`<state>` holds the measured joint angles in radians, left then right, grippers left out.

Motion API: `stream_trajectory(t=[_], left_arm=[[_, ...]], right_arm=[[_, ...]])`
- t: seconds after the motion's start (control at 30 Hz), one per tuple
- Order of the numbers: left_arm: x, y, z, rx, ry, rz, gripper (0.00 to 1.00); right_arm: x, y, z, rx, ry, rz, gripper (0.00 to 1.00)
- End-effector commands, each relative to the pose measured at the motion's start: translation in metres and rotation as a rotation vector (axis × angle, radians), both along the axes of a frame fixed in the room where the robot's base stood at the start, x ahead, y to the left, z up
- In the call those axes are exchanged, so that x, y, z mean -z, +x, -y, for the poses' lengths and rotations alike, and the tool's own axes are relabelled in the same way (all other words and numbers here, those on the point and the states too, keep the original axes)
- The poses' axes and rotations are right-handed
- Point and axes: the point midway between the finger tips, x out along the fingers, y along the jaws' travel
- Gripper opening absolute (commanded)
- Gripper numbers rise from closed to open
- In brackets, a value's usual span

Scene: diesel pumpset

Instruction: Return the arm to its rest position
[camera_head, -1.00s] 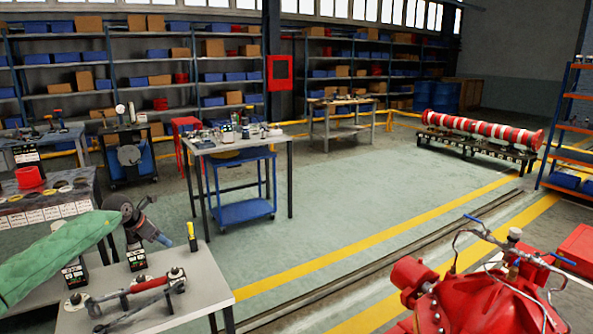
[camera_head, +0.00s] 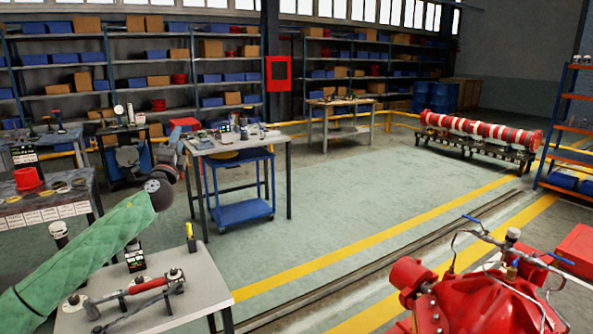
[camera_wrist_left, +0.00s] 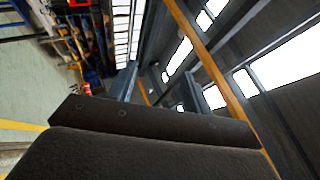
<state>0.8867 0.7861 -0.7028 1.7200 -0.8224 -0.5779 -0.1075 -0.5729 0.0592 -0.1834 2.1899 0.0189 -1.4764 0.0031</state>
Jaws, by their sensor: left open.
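My left arm, in a green padded sleeve (camera_head: 80,262), reaches up and right from the lower left of the head view. That view looks up past the fingers at roof beams and bright windows. My right arm and gripper are not in view.
The near grey table (camera_head: 205,284) holds a red-handled tool (camera_head: 148,284) and small boxes. A second table (camera_head: 240,143) stands beyond on a green floor. A red pump (camera_head: 465,298) is at the lower right. Shelves line the back wall.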

Motion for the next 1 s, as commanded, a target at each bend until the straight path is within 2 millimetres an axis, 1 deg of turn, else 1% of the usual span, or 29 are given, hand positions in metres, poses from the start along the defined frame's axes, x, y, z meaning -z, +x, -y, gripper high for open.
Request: stream_trajectory(t=[0.03,0.07,0.17,0.2,0.27,0.3,0.37,0.4,0.47,0.5,0.57,0.6,0.67,0.7,0.77,0.8,1.0], left_arm=[[0.012,-0.005,0.003,-0.012,-0.11,-0.025,0.5],[0.02,-0.009,0.004,-0.023,-0.179,-0.043,0.5],[0.057,-0.022,0.006,-0.064,-0.41,-0.127,0.5],[0.076,-0.029,0.009,-0.082,-0.498,-0.17,0.5],[0.105,-0.039,0.014,-0.109,-0.617,-0.235,0.5],[0.126,-0.046,0.017,-0.128,-0.686,-0.283,0.5],[0.156,-0.058,0.024,-0.152,-0.781,-0.351,0.5],[0.175,-0.067,0.03,-0.169,-0.836,-0.399,0.5],[0.205,-0.081,0.038,-0.192,-0.911,-0.469,0.5],[0.224,-0.091,0.043,-0.208,-0.957,-0.514,0.5],[0.252,-0.107,0.053,-0.228,-1.02,-0.584,0.5],[0.27,-0.117,0.059,-0.241,-1.056,-0.628,0.5],[0.296,-0.134,0.069,-0.257,-1.107,-0.694,0.5],[0.312,-0.145,0.075,-0.268,-1.138,-0.737,0.5],[0.335,-0.162,0.084,-0.28,-1.181,-0.797,0.5],[0.35,-0.174,0.091,-0.287,-1.207,-0.838,0.5],[0.415,-0.232,0.12,-0.303,-1.328,-1.005,0.5]], right_arm=[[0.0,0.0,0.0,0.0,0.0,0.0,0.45],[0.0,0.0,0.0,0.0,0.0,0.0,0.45],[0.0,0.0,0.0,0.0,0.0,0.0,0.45],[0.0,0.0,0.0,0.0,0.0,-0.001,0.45],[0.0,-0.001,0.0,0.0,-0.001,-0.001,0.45],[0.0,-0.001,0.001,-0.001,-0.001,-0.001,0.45],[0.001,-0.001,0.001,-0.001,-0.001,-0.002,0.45],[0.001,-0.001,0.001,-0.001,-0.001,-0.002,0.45],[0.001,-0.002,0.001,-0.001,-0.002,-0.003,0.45],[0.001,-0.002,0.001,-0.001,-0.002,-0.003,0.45],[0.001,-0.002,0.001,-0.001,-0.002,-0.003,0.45],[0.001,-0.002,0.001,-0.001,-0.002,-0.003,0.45],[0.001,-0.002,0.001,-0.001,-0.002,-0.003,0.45],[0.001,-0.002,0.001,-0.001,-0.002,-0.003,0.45],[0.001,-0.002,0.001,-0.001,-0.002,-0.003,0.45],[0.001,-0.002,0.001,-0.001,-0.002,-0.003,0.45],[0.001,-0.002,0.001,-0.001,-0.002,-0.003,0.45]])
